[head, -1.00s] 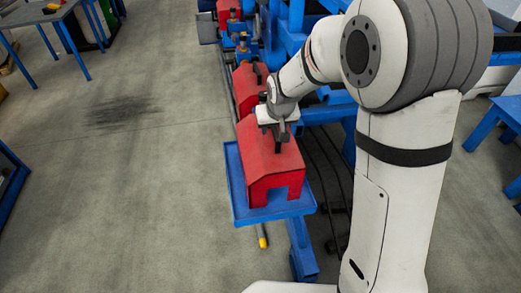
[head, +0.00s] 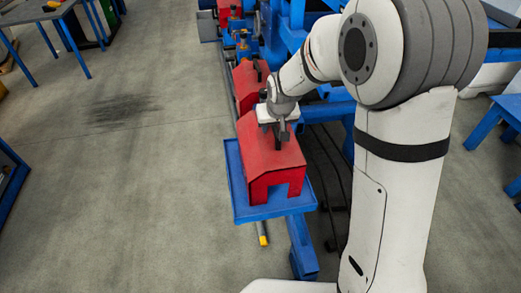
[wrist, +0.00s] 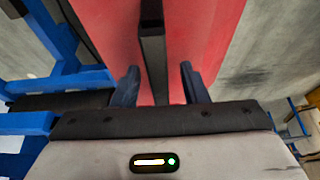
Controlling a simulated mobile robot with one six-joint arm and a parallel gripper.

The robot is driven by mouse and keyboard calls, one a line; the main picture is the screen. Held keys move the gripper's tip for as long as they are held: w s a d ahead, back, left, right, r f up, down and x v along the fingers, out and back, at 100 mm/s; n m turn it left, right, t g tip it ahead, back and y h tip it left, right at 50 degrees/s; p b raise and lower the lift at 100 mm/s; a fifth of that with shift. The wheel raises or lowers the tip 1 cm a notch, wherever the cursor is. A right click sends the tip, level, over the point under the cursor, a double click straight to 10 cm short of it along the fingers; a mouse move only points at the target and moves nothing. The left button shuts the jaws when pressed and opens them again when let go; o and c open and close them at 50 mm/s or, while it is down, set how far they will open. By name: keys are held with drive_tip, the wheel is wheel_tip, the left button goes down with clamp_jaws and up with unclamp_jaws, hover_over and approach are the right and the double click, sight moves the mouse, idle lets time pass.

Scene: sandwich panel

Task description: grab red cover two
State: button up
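The nearest red cover (head: 265,170) is a box with sloped top sides and a cut-out in its front end. It sits on a blue tray (head: 245,212). A dark upright handle (wrist: 153,70) stands on its top. My gripper (head: 278,132) is just above the cover, at the handle. In the wrist view, my two dark blue fingers (wrist: 160,80) are spread, one on each side of the handle, with gaps showing on both sides. The cover's red top also fills the middle of the wrist view (wrist: 200,35). I cannot tell which cover is number two.
A second red cover (head: 244,88) with a dark handle stands directly behind, and another red cover (head: 229,8) is farther back. Blue frame parts (head: 302,245) run along the right. The grey floor (head: 130,180) to the left is clear. A table (head: 45,12) stands far left.

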clamp_jaws()
idle(0.5)
drive_tip(key=shift+r, duration=0.1)
idle(0.9)
